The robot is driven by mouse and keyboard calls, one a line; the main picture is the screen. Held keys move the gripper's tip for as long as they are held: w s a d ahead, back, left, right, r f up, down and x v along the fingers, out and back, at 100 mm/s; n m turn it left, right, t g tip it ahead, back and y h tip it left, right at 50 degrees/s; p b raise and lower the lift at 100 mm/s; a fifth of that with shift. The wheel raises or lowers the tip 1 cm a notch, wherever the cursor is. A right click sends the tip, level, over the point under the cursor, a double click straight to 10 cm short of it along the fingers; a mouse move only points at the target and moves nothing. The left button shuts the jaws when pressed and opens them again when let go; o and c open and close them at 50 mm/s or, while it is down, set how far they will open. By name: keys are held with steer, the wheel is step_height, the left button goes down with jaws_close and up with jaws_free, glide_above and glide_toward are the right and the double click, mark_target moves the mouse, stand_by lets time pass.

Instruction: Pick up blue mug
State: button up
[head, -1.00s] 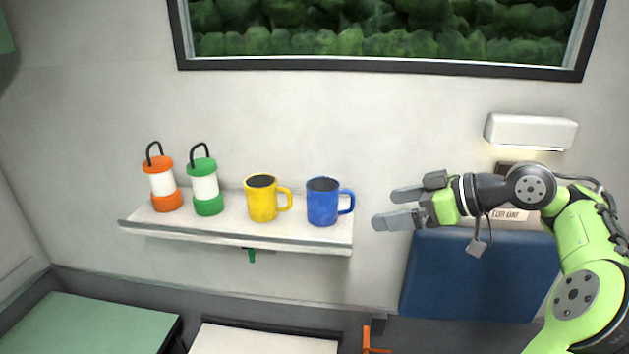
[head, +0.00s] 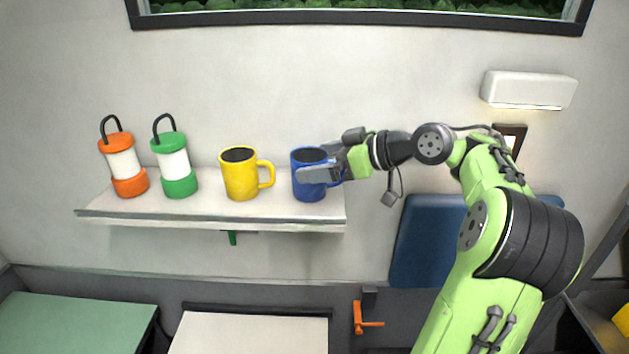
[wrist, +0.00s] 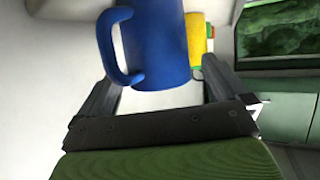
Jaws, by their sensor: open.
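The blue mug (head: 308,190) stands upright at the right end of a white wall shelf (head: 210,220), its handle to the right. My gripper (head: 322,163) is open at the mug's right side, its fingers overlapping the mug in the head view and hiding part of its handle and rim. In the wrist view, the blue mug (wrist: 158,45) lies ahead between the two spread fingers of my gripper (wrist: 160,95), handle toward the left finger. I cannot tell whether a finger touches the mug.
A yellow mug (head: 240,178) stands left of the blue mug, with a gap between them. A green lantern (head: 175,165) and an orange lantern (head: 123,165) stand farther left. The wall is close behind the shelf. A blue seat back (head: 425,240) is below right.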

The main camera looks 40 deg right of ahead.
mark_target(310, 161)
steer(key=x, duration=0.3)
steer(key=shift+w+d, duration=0.1)
steer(key=shift+s+d+r, duration=0.1)
steer(key=shift+s, duration=0.15)
steer(key=shift+c, duration=1)
steer(key=shift+s, duration=0.1)
steer(key=shift+c, duration=1.4)
steer(key=c, duration=0.6)
step_height(310, 161, up, 10)
steer(key=p, duration=0.4)
